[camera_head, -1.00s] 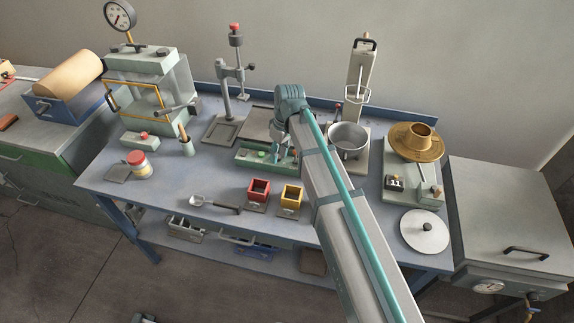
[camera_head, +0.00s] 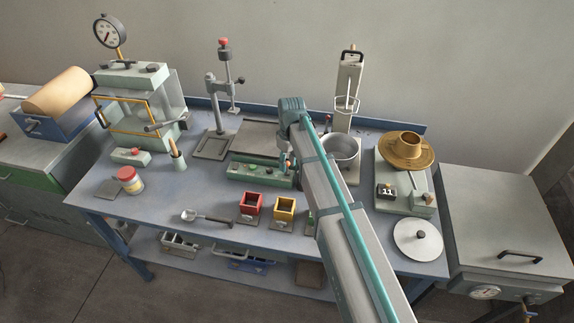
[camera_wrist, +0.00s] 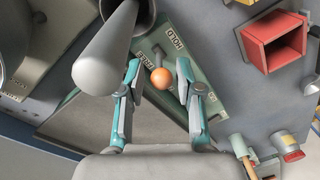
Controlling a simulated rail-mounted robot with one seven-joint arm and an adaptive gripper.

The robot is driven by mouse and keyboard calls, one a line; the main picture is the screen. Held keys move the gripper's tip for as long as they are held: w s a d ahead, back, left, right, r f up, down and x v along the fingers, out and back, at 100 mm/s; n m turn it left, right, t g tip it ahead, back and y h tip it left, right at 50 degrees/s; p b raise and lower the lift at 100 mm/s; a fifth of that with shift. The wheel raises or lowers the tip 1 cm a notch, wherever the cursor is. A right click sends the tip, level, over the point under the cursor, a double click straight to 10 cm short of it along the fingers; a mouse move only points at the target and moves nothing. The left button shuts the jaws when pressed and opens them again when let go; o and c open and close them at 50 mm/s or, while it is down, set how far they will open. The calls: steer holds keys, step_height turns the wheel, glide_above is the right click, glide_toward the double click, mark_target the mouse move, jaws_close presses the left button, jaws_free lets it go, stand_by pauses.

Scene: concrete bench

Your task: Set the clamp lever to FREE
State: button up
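The clamp lever shows in the wrist view as an orange ball knob (camera_wrist: 161,77) on a short stem, over a pale green panel (camera_wrist: 207,86). The panel's HOLD label (camera_wrist: 174,37) and FREE label (camera_wrist: 148,60) lie on either side of the stem, with FREE nearer the knob. My gripper (camera_wrist: 160,80) is open, with one teal-and-grey finger on each side of the knob and visible gaps between.
A metal bowl (camera_head: 340,147) stands right of my gripper. A thick grey cylinder (camera_wrist: 105,47) is close beside it in the wrist view. A red box (camera_head: 251,204) and a yellow box (camera_head: 285,207) stand in front of the fixture. The bench's left front is fairly clear.

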steer(key=shift+a+f, duration=0.1)
steer(key=shift+f, duration=1.05)
jaws_close()
